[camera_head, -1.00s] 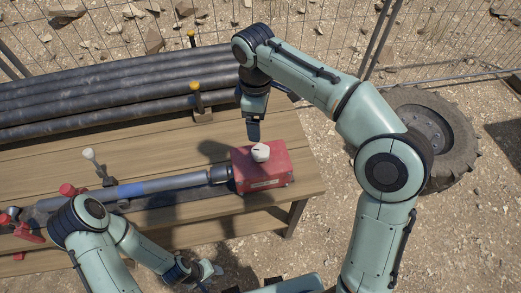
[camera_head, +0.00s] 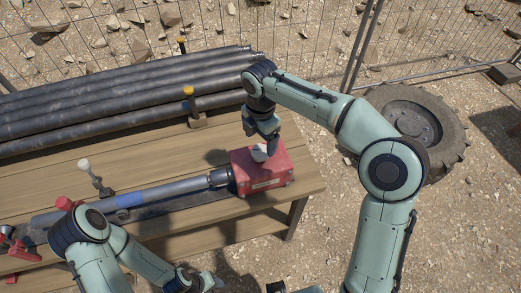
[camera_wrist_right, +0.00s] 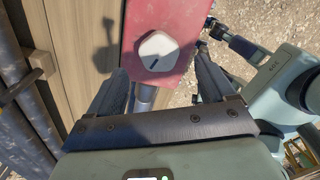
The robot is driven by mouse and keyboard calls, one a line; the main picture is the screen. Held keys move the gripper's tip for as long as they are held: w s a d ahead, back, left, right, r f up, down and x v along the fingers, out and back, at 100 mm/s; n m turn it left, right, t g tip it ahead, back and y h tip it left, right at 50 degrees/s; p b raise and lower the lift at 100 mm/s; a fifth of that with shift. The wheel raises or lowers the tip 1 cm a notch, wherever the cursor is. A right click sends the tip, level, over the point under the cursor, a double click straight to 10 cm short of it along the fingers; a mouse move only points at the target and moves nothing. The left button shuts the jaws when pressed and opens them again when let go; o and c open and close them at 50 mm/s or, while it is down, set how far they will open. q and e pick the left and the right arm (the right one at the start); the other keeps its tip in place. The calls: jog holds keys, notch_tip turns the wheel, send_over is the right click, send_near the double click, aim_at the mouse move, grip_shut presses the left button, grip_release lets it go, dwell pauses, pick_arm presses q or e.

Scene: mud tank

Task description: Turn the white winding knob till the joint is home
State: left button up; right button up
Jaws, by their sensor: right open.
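The white winding knob (camera_head: 259,153) sits on top of the red box (camera_head: 262,180) at the right end of the bench. In the right wrist view the knob (camera_wrist_right: 157,51) is many-sided, with a dark mark on its face. My right gripper (camera_head: 268,150) is over the box, with its fingers pointing down and partly hiding the knob. In the wrist view its open fingers (camera_wrist_right: 162,75) stand to either side below the knob, and nothing is between them. My left gripper (camera_head: 212,281) is low, near the bottom edge, small and unclear.
Dark pipes (camera_head: 110,100) lie along the back of the wooden bench (camera_head: 140,160), with yellow-topped posts (camera_head: 189,92) beside them. A white-knobbed lever (camera_head: 85,164) and red clamps (camera_head: 66,203) stand at the left. A tyre (camera_head: 415,125) lies on the ground at right.

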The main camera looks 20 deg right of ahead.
aim_at(260, 150)
notch_tip(260, 150, down, 5)
jog(key=shift+b, duration=0.35)
jog(key=c, duration=1.1)
